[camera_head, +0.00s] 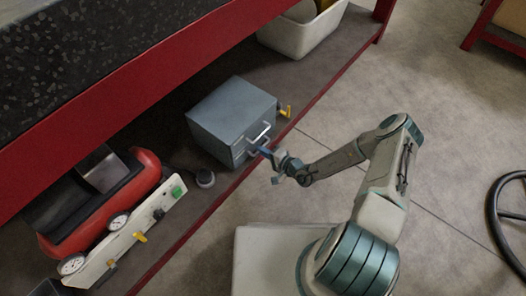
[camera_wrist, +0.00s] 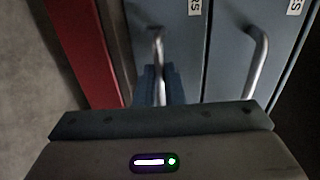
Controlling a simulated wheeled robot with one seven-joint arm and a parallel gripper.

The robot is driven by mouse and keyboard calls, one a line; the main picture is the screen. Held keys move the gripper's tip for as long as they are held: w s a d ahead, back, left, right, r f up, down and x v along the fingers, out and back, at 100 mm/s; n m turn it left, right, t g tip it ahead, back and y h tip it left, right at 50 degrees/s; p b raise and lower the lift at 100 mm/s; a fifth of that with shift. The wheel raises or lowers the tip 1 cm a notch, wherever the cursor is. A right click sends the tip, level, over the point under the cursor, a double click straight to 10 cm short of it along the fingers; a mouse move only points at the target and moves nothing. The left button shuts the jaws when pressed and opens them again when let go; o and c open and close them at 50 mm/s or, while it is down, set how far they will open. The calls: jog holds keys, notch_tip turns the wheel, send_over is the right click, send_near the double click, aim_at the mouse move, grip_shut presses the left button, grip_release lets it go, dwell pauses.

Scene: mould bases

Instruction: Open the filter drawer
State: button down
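The grey metal cabinet (camera_head: 232,112) stands on the low shelf, with two drawer fronts facing my arm. Both drawers look closed. The upper drawer's handle (camera_head: 262,132) is free; it also shows at the right in the wrist view (camera_wrist: 259,60). My gripper (camera_head: 264,151) is at the lower drawer front. In the wrist view my blue fingers (camera_wrist: 160,85) are close together around the lower drawer's handle (camera_wrist: 157,45) and look shut on it. Part of that handle is hidden between the fingers. Each front carries a white label (camera_wrist: 195,7), cut off by the frame edge.
The red shelf beam (camera_head: 213,207) runs along the shelf front, close to my gripper. A red tank with gauges (camera_head: 140,172) lies to the left. A yellow-handled valve (camera_head: 285,111) sits beside the cabinet. A white bin (camera_head: 300,36) is further back. The floor in front is clear.

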jog(key=f+p+v, duration=0.3)
jog(key=p+v, duration=0.3)
jog(key=v, duration=1)
jog(key=shift+s+d+f, duration=0.2)
jog(key=shift+s+d, duration=0.05)
jog(key=shift+d, duration=0.15)
jog(key=c, duration=1.5)
grip_release()
jog(key=shift+c, duration=0.2)
